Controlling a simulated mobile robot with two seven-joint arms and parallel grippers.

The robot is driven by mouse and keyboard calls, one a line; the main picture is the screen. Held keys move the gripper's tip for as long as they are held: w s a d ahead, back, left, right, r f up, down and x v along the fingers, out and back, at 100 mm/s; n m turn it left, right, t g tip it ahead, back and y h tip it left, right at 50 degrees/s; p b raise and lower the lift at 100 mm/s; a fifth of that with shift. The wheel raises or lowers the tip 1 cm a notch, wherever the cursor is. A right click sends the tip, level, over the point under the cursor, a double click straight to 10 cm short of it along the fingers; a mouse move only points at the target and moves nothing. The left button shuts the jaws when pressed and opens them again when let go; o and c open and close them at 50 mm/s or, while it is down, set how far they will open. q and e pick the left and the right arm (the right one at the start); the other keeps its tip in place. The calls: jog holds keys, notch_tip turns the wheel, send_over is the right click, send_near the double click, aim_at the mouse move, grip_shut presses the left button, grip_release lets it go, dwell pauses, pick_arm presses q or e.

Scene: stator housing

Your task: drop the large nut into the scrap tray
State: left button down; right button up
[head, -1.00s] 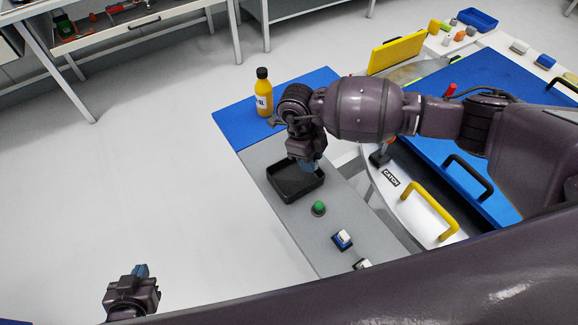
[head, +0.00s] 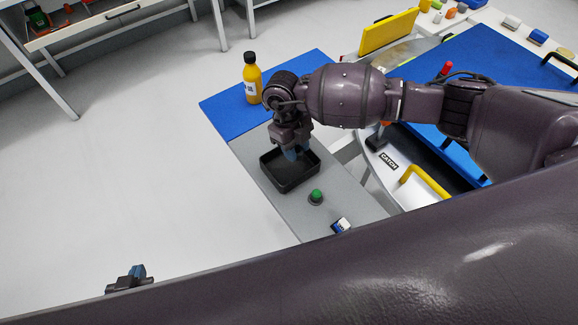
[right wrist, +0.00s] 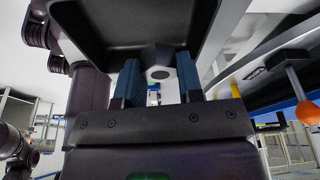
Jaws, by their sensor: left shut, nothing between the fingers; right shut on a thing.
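The scrap tray (head: 270,176), a black open box, stands on the grey part of the bench in the head view. My right gripper (head: 296,153) points down over the tray's far right part. In the right wrist view its two blue fingers (right wrist: 159,80) are shut on the large nut (right wrist: 157,56), a grey hexagonal piece with a dark hole. The tray's dark wall (right wrist: 105,22) shows behind the nut. The nut is hidden in the head view. My left gripper (head: 137,271) is shut and empty at the lower left, away from the bench and partly covered.
A yellow bottle (head: 252,80) stands on the blue mat (head: 222,108) behind the tray. A green button (head: 316,196) and a blue-white switch (head: 340,226) sit in front of the tray. A yellow handle (head: 424,180) is to the right. Open floor lies left.

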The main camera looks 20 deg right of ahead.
jog(key=shift+f, duration=0.6)
jog(key=shift+r, duration=0.1)
jog(key=o, duration=1)
jog(key=shift+o, duration=0.2)
jog(key=v, duration=1)
jog(key=shift+r, duration=0.4)
jog(key=shift+w, duration=0.1)
